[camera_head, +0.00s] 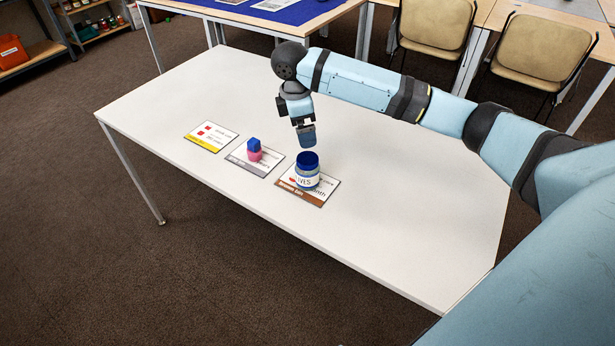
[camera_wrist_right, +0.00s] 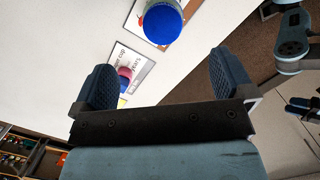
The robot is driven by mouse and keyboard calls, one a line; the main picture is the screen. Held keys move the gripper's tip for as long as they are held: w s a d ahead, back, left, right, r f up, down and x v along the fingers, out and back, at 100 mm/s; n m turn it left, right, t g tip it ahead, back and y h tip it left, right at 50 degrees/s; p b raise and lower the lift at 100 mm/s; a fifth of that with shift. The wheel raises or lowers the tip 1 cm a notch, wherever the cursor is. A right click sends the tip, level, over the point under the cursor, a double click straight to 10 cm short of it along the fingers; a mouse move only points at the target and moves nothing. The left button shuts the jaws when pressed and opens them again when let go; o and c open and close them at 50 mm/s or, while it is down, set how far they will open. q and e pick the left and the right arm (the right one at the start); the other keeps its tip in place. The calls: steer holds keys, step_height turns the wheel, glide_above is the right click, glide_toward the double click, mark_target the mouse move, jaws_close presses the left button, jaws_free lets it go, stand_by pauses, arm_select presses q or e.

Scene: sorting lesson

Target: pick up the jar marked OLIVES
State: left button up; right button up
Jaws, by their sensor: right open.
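A jar (camera_head: 307,178) with a blue lid, a white label and a blue base stands upright on a card (camera_head: 288,188) with a brown strip. Only the end of the label's word shows, seemingly "ES". In the right wrist view the jar appears from above as a round blue lid (camera_wrist_right: 163,22), beyond the fingertips at the top. My right gripper (camera_head: 306,137) points down, just behind and above the jar, apart from it. In the right wrist view its fingers (camera_wrist_right: 165,75) are wide apart with nothing between them.
A blue block (camera_head: 253,145) sits on a pink piece (camera_head: 254,156) on a grey-striped card (camera_head: 240,160), left of the jar. A yellow-striped card (camera_head: 200,142) lies farther left. The white table (camera_head: 400,230) is clear to the jar's right. Chairs (camera_head: 541,50) stand behind.

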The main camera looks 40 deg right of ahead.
mark_target(307, 158)
steer(key=f, duration=0.2)
steer(key=f+b, duration=0.1)
steer(key=f, duration=0.2)
steer(key=d+f, duration=0.1)
steer(key=f, duration=0.2)
steer(key=shift+s, duration=0.2)
steer(key=shift+s+f+b, duration=0.15)
steer(key=shift+f+b, duration=0.7)
steer(key=shift+f, duration=1.95)
steer(key=c, duration=1.1)
